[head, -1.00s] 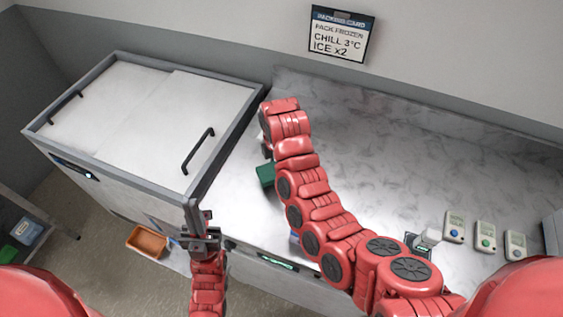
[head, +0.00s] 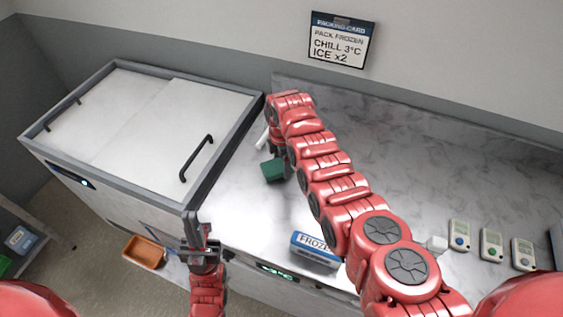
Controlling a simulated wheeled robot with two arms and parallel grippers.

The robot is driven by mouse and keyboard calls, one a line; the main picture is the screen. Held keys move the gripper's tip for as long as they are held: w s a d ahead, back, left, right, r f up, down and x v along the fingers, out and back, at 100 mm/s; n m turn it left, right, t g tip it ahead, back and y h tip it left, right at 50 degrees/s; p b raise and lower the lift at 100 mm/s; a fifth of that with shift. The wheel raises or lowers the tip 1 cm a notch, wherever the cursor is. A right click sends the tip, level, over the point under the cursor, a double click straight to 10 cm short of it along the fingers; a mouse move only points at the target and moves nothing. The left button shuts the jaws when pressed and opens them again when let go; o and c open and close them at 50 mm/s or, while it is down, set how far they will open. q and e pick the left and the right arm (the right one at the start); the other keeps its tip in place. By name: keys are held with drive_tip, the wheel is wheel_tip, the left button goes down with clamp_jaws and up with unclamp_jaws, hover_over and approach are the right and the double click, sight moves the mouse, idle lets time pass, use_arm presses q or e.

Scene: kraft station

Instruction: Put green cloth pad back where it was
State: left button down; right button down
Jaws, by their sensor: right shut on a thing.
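The green cloth pad (head: 272,170) is a small dark green block at the left part of the marble counter, just below my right gripper. My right gripper (head: 276,152) points down at the pad and is shut on it; its fingertips are largely hidden behind the wrist. I cannot tell if the pad touches the counter. My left gripper (head: 198,228) points up in front of the freezer's near right corner, far from the pad. Its fingers look apart with nothing between them.
A white-lidded chest freezer (head: 150,120) stands left of the counter (head: 420,170). A blue and white FROZEN box (head: 315,249) lies at the counter's front edge. Several small meters (head: 491,243) stand at right. An orange bin (head: 145,252) is low at left. A white item (head: 262,138) lies behind the pad.

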drive_tip(key=shift+f, duration=0.4)
drive_tip(key=shift+f, duration=0.1)
unclamp_jaws()
